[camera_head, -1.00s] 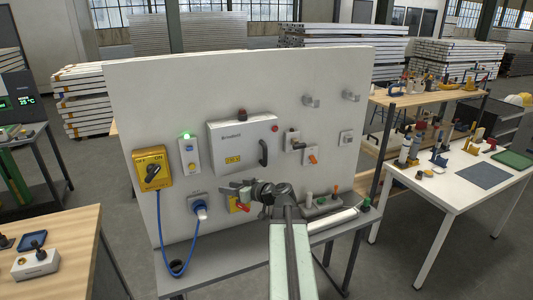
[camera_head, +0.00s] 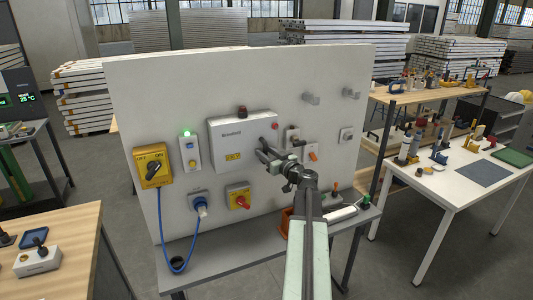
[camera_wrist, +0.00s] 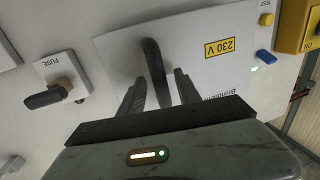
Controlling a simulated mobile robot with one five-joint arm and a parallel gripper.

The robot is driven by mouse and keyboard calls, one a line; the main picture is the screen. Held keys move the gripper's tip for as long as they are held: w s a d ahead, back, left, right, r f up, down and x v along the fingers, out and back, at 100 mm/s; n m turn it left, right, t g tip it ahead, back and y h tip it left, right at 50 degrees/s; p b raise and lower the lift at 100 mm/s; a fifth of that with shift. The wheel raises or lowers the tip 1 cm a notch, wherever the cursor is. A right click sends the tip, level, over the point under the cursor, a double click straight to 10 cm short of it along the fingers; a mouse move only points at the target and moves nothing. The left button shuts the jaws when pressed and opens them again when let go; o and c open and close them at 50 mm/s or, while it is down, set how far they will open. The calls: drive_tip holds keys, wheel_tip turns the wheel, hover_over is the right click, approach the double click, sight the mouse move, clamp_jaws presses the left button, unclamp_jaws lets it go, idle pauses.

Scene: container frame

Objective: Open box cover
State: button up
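The box cover (camera_head: 228,131) is the front of a white box on the upright white panel, and it looks closed. It bears a yellow 230 V label and shows large in the wrist view (camera_wrist: 190,58). Its black handle (camera_wrist: 154,68) stands out from the cover. My gripper (camera_head: 264,149) is at the cover's right side in the head view and hides most of the handle. In the wrist view my gripper (camera_wrist: 161,90) has its two dark fingers apart, one on each side of the handle, with visible gaps. I cannot tell how deep the handle lies between them.
A fuse block (camera_wrist: 62,81) sits close beside the cover. Left of the box are a green-lit button unit (camera_head: 190,152) and a yellow rotary switch (camera_head: 152,167). A red knob on a yellow plate (camera_head: 239,197) is below. A grey shelf (camera_head: 215,263) runs along the panel's foot.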

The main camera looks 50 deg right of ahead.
drive_tip(key=shift+w, duration=0.1)
clamp_jaws()
idle(1.3)
